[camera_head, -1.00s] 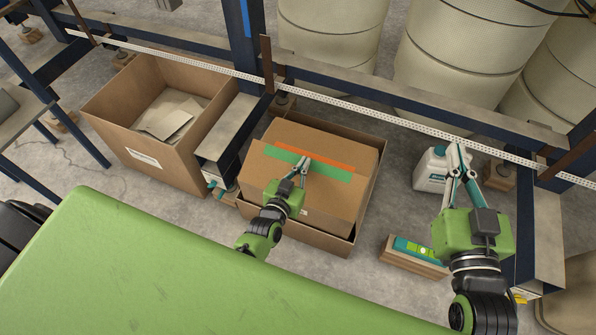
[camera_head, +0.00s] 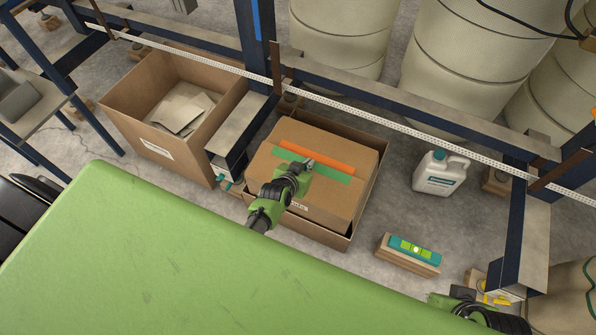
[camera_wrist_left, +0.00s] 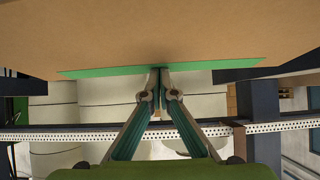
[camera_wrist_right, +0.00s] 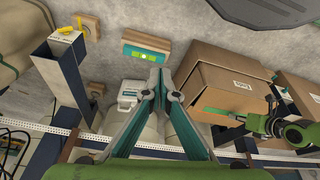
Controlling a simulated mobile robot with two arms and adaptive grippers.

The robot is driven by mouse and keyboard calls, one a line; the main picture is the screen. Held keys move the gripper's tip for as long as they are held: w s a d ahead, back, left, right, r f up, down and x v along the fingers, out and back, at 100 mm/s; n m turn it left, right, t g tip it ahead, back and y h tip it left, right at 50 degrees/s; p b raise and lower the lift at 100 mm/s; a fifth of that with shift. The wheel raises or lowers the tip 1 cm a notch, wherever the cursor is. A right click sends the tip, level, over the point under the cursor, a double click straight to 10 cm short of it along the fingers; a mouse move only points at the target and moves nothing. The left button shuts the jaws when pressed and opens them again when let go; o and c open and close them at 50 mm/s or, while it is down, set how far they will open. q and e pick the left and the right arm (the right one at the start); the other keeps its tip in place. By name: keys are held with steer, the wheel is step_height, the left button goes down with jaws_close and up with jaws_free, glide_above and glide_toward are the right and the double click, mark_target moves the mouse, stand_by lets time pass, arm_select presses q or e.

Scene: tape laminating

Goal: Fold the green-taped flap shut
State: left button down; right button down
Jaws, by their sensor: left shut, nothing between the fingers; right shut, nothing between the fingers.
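The cardboard box (camera_head: 325,190) has a front flap with a green tape strip (camera_head: 312,166) along its far edge, and the flap looks nearly flat. An orange strip (camera_head: 318,155) lies just beyond it. My left gripper (camera_head: 310,163) is shut and empty at the green strip. In the left wrist view its fingertips (camera_wrist_left: 160,73) meet the edge of the green tape (camera_wrist_left: 210,66); I cannot tell whether they press on it. My right gripper is mostly cut off at the lower right of the head view; its tips (camera_wrist_right: 158,75) are shut and empty in its wrist view.
The taped box stands inside a larger open carton (camera_head: 375,185). An open box of papers (camera_head: 120,105) stands to the left. A white jug (camera_head: 440,172) and a wooden block with a level (camera_head: 408,256) lie to the right. A perforated rail (camera_head: 430,128) crosses behind.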

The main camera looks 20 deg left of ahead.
arm_select(q)
steer(key=shift+w+f, duration=0.1)
steer(key=shift+w, duration=0.05)
steer(key=shift+w+f+g+p, duration=0.15)
steer(key=shift+f+g+p, duration=0.15)
steer(key=shift+f+p, duration=0.2)
steer(key=shift+f, duration=0.3)
arm_select(e)
steer(key=shift+x, duration=1)
arm_select(q)
steer(key=shift+w+f, duration=0.1)
steer(key=shift+w, duration=0.05)
arm_select(e)
steer(key=shift+w+f, duration=0.1)
steer(key=shift+w, duration=0.05)
